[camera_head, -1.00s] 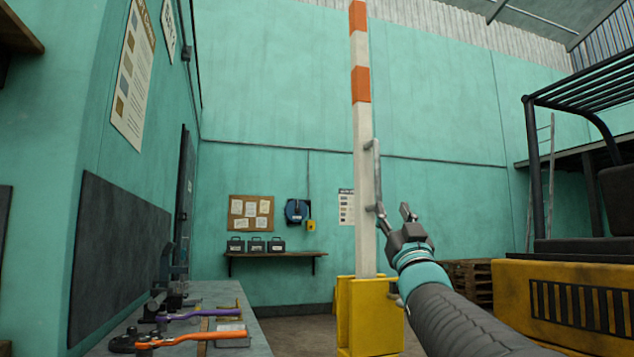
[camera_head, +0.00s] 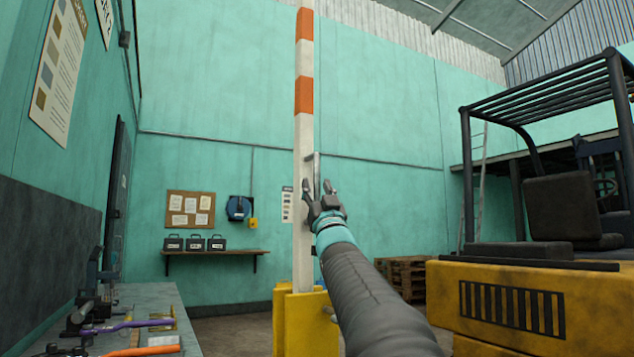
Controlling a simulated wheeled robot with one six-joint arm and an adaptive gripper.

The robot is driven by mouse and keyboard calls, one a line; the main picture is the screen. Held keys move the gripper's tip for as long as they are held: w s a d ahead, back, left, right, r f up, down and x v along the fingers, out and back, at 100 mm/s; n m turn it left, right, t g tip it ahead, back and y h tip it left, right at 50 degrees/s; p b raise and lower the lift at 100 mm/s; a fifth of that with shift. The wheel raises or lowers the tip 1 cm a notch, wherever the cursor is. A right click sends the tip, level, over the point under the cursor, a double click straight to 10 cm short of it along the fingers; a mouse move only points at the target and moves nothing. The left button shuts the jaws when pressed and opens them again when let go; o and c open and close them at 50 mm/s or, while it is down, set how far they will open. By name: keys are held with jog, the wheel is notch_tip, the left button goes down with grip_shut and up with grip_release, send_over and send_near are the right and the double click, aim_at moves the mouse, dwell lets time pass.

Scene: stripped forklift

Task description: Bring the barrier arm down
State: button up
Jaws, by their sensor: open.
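The barrier arm (camera_head: 304,128) is a white post with orange bands and stands upright. Its foot is in a yellow base (camera_head: 300,322) on the floor. A grey bar handle (camera_head: 316,168) is fixed along the right side of the post. My gripper (camera_head: 318,190) is open at the lower part of this handle, with its fingers pointing up. In this view the fingers overlap the handle's lower end; I cannot tell whether they touch it. The gripper hides that part of the handle.
A yellow forklift (camera_head: 540,300) with a black cage stands at the right. A workbench (camera_head: 155,298) with tools runs along the left. A wall shelf (camera_head: 212,254) with black cases and wooden pallets (camera_head: 402,276) are at the back. Open floor lies behind the base.

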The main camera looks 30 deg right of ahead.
jog(key=shift+w+r, duration=0.25)
jog(key=shift+c, duration=0.2)
grip_shut()
